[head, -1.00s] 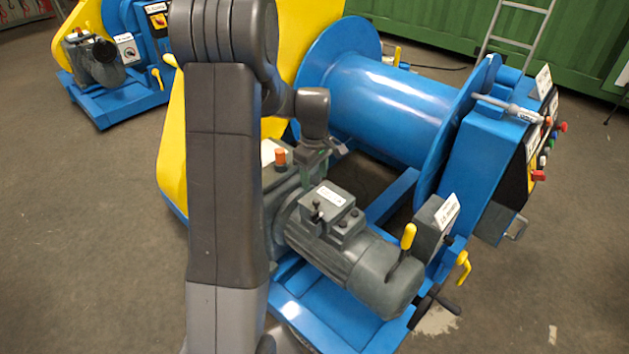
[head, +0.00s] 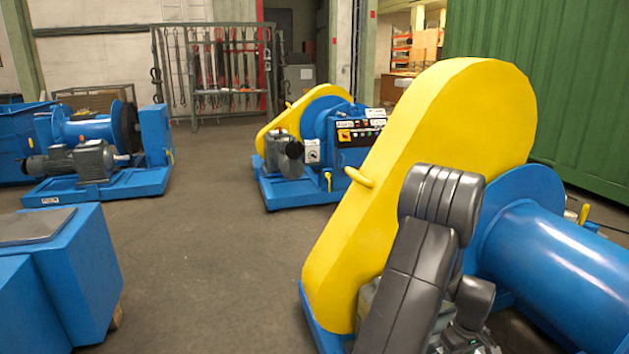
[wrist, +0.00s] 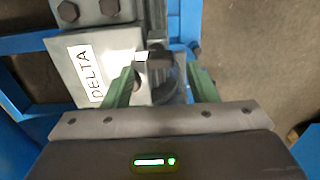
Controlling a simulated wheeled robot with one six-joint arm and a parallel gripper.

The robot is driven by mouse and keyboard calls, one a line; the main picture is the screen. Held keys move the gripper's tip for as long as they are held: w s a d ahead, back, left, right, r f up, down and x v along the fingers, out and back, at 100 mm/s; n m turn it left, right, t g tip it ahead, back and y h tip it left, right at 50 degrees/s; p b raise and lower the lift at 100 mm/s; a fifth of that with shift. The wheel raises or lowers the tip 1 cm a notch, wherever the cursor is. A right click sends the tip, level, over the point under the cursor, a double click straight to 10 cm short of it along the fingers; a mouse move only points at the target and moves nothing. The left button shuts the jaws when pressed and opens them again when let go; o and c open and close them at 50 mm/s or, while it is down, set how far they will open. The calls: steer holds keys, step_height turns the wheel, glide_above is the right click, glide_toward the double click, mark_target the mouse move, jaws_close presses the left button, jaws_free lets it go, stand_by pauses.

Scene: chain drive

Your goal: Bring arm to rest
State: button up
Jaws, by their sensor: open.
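My arm (head: 410,285) is dark grey and bent, at the lower right of the head view, in front of the yellow chain guard (head: 430,150). My gripper (wrist: 162,80) shows in the wrist view with its two green fingers apart. A dark bolt-like head (wrist: 160,60) shows between and beyond the fingers; I cannot tell whether anything touches it. A light plate lettered DELTA (wrist: 92,72) lies just beyond the left finger. In the head view the gripper's fingers cannot be made out at the bottom edge.
A blue drum (head: 550,255) stands right of the guard. Another blue winch with a yellow guard (head: 325,140) stands farther back, and a blue machine with a grey motor (head: 85,165) at left. A blue block (head: 70,270) is at lower left. Open floor (head: 210,250) lies between them.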

steer(key=shift+f, duration=1.35)
